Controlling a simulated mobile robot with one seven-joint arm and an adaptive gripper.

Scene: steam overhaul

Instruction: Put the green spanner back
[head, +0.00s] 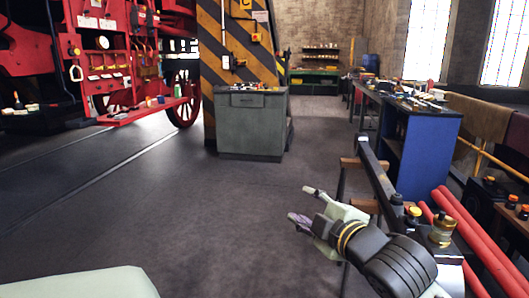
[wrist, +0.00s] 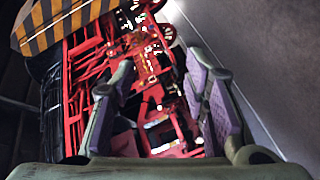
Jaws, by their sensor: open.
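My gripper (head: 304,204) is open and empty, in mid-air over the dark floor at the lower right of the head view. In the wrist view its two fingers, with purple pads, stand apart with nothing between them. I cannot make out a green spanner in either view. Small tools hang on a red panel (head: 118,58) at the left of the head view, too small to tell apart. The red machine (wrist: 150,70) fills the middle of the wrist view, far beyond the fingers.
A grey-green cabinet (head: 250,128) with small items on top stands mid-floor by a striped yellow-black pillar (head: 213,40). A blue cabinet (head: 425,150) and cluttered bench stand at right. Red pipes (head: 470,235) and a dark rail lie close to my arm. The floor at left centre is clear.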

